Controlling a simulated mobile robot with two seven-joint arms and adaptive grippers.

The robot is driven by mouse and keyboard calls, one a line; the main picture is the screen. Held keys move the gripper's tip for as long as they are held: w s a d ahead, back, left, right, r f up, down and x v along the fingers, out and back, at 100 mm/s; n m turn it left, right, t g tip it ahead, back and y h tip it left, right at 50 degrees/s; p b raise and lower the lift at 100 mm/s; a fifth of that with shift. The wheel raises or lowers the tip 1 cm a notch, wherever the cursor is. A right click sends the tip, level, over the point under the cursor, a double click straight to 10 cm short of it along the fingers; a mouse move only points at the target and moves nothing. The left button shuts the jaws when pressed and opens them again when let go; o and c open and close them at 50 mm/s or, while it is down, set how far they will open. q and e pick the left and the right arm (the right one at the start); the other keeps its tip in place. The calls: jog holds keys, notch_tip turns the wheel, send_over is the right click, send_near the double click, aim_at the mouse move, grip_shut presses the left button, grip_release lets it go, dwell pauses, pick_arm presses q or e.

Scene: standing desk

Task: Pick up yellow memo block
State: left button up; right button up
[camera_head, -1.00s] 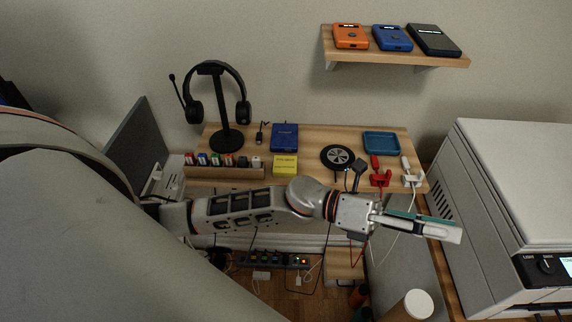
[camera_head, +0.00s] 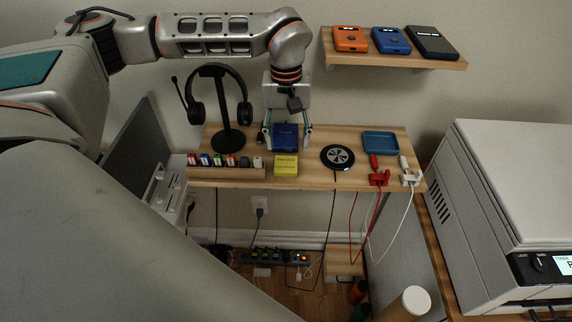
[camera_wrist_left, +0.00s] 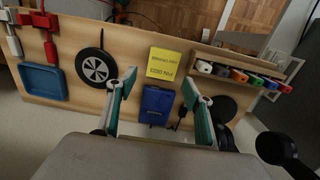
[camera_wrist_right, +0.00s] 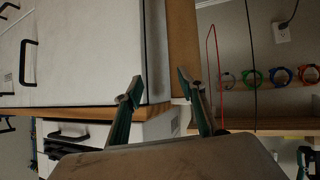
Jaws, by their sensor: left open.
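The yellow memo block (camera_head: 286,167) lies on the wooden desk shelf near its front edge, in front of a blue box (camera_head: 285,138). My left gripper (camera_head: 286,146) points down over the blue box, its fingers apart on either side of it. In the left wrist view, the yellow block (camera_wrist_left: 168,63) lies just beyond the fingertips of the open left gripper (camera_wrist_left: 160,84), and the blue box (camera_wrist_left: 157,104) shows between the fingers. Nothing is held. My right gripper (camera_wrist_right: 160,82) is open and empty in its wrist view, away from the block.
A battery rack (camera_head: 228,173) stands left of the block, and a headphone stand (camera_head: 229,138) is behind it. A round black charger (camera_head: 338,157) and a blue tray (camera_head: 381,143) lie to the right. A wall shelf (camera_head: 390,55) holds several devices above.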

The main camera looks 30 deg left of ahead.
aim_at(286, 161)
pick_arm(q)
jog(key=shift+w+a, duration=0.1)
jog(key=shift+a, duration=0.45)
jog(key=shift+f, duration=0.25)
jog(key=f, duration=0.6)
jog(key=shift+w+d+f, duration=0.1)
jog(key=shift+d+f, duration=0.1)
jog(key=shift+f, duration=0.2)
jog(key=c, duration=0.9)
